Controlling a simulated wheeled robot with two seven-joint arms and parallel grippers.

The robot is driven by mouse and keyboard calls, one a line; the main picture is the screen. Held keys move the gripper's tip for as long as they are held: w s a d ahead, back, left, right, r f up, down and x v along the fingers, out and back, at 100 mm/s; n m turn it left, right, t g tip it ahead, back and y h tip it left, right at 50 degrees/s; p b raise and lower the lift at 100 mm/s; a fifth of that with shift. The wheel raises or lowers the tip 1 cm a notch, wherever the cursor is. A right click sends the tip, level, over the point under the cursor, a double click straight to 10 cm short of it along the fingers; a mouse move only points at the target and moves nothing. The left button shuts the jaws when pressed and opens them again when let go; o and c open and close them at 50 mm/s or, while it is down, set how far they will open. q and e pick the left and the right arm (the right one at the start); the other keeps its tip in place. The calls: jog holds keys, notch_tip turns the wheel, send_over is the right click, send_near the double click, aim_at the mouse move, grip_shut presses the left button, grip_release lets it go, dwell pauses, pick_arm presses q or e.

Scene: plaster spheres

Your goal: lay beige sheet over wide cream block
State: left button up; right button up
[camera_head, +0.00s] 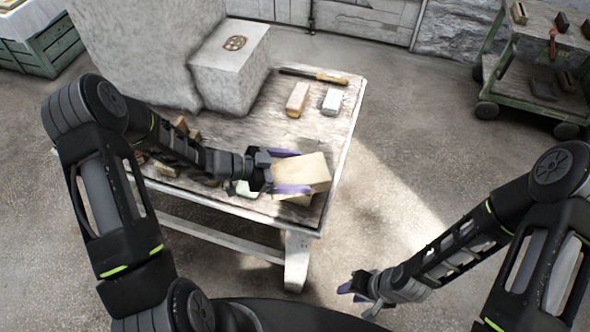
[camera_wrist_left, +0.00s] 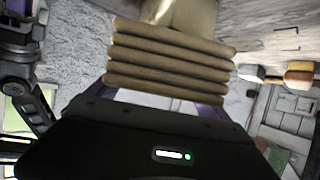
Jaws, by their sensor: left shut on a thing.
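The beige sheet (camera_head: 305,168) is a thick folded stack; its several layered folds show in the left wrist view (camera_wrist_left: 170,65). My left gripper (camera_head: 300,172) is shut on it, with a purple finger on either side, over the table's near right corner. A cream block (camera_head: 303,200) shows just below the sheet and is mostly hidden by it. It also shows behind the folds in the left wrist view (camera_wrist_left: 185,14). I cannot tell whether sheet and block touch. My right gripper (camera_head: 360,292) is empty and looks open, low over the floor, off the table.
The worn table (camera_head: 255,130) carries a large plaster mass (camera_head: 232,68), a long tool (camera_head: 313,75), an orange-and-cream block (camera_head: 298,99) and a whitish block (camera_head: 332,101). Small tan pieces (camera_head: 181,125) lie under my left arm. A green cart (camera_head: 535,85) stands at the far right.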

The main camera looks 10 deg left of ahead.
pick_arm(q)
jog(key=shift+f+b, duration=0.35)
jog(key=shift+f, duration=0.2)
jog(key=o, duration=1.4)
jog(key=shift+r+p, duration=1.8)
jog(key=shift+r, duration=0.2)
